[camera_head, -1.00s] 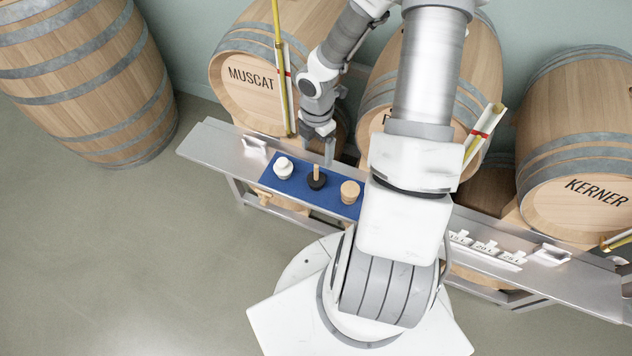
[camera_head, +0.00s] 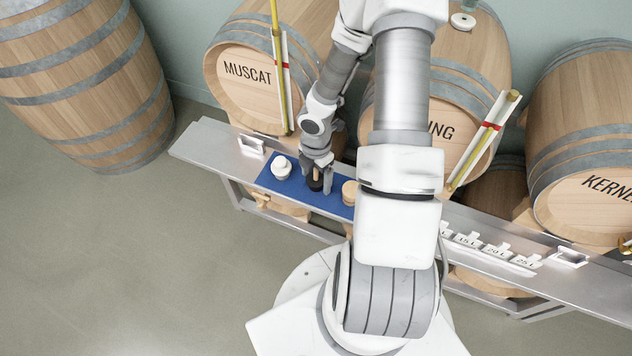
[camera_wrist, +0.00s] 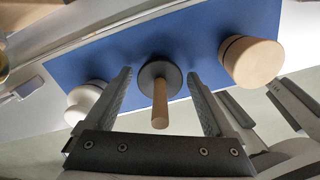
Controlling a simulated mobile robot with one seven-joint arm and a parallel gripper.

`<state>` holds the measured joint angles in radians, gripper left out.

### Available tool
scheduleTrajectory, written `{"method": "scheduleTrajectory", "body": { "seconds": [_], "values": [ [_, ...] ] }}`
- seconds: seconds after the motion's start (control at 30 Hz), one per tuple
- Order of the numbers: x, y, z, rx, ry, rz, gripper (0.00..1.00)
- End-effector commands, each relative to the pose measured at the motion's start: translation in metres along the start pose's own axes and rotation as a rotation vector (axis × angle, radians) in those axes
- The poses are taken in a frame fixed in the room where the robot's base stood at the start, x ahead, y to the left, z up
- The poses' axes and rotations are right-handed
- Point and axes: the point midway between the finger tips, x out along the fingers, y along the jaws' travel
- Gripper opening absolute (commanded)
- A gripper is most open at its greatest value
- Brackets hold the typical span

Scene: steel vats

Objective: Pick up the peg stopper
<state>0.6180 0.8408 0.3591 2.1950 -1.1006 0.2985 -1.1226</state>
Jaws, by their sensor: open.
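The peg stopper, a black round base with a light wooden peg, stands on a blue mat (camera_head: 330,204). In the head view the stopper (camera_head: 316,184) is partly covered by my gripper (camera_head: 317,184). In the wrist view the stopper (camera_wrist: 160,80) lies between the two fingers of my gripper (camera_wrist: 160,102), its peg pointing toward the camera. The fingers are open, one on each side, with gaps to the peg. A white stopper (camera_head: 281,168) stands left of it and a wooden cork stopper (camera_head: 349,192) right of it.
The mat lies on a narrow metal shelf (camera_head: 207,148) in front of wooden barrels (camera_head: 245,88). A yellow-topped gauge (camera_head: 281,80) rises before the MUSCAT barrel.

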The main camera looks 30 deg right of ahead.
Motion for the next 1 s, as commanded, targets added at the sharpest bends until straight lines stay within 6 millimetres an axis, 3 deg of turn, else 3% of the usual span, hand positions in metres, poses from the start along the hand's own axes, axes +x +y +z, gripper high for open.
{"method": "scheduleTrajectory", "body": {
  "seconds": [0.17,0.57,0.83,1.0],
  "values": [
    [-0.001,0.0,0.0,0.0,0.0,0.001,0.85],
    [-0.001,0.0,0.0,0.0,0.0,0.001,0.13],
    [-0.005,0.001,0.0,0.001,0.0,0.002,0.12],
    [-0.032,0.001,0.001,0.003,-0.002,0.002,0.12]
  ]
}}
